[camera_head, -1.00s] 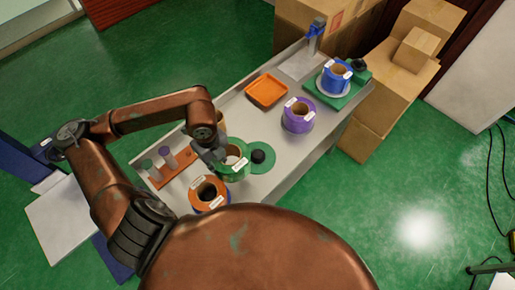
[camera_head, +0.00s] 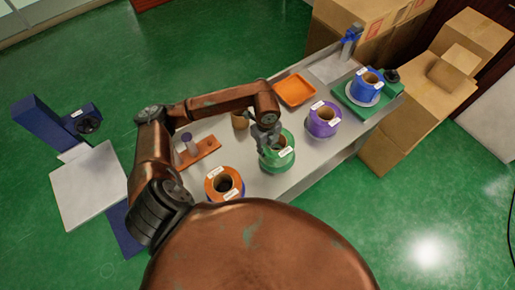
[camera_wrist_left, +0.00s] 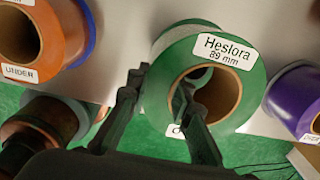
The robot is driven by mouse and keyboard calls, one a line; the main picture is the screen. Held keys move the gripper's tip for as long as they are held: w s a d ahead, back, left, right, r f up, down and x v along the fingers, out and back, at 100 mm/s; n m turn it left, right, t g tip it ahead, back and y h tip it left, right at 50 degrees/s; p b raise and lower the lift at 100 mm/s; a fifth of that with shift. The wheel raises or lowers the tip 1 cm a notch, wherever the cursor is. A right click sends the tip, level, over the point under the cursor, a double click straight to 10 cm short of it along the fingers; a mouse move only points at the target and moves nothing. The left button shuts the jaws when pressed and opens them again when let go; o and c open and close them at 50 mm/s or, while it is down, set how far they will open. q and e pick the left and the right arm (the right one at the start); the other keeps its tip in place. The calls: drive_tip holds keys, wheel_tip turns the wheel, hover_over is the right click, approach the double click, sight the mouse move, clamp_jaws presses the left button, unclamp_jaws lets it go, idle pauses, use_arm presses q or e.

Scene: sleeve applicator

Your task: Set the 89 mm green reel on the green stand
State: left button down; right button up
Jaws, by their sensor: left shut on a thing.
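The green reel (camera_head: 277,161) is at the middle of the bench in the head view. In the left wrist view the green reel (camera_wrist_left: 165,55) has a white label reading "Heslora 89 mm" and a brown core. My left gripper (camera_head: 266,136) is shut on its wall. In the wrist view the gripper (camera_wrist_left: 161,80) has one finger outside the rim and one inside the core. The green disc with a black knob, visible earlier, is now hidden under or behind the reel. I cannot tell whether they touch. My right gripper is not in view.
An orange reel (camera_head: 212,188) stands close on the left, a purple reel (camera_head: 322,126) on the right. A blue reel (camera_head: 366,88) sits on a green base (camera_head: 390,104) farther right. An orange tray (camera_head: 294,90) and a peg rack (camera_head: 203,150) are also on the bench.

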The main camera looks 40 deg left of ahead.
use_arm(q)
drive_tip(key=shift+w+d+f, duration=0.3)
drive_tip(key=shift+w+f, duration=0.45)
drive_tip(key=shift+f, duration=1.5)
drive_tip(key=shift+f, duration=0.15)
drive_tip(key=c, duration=1.7)
unclamp_jaws()
drive_tip(key=shift+c, duration=0.2)
drive_tip(key=r, duration=1.2)
drive_tip(key=shift+s+r, duration=0.1)
drive_tip(key=shift+s, duration=0.1)
drive_tip(key=shift+a, duration=0.1)
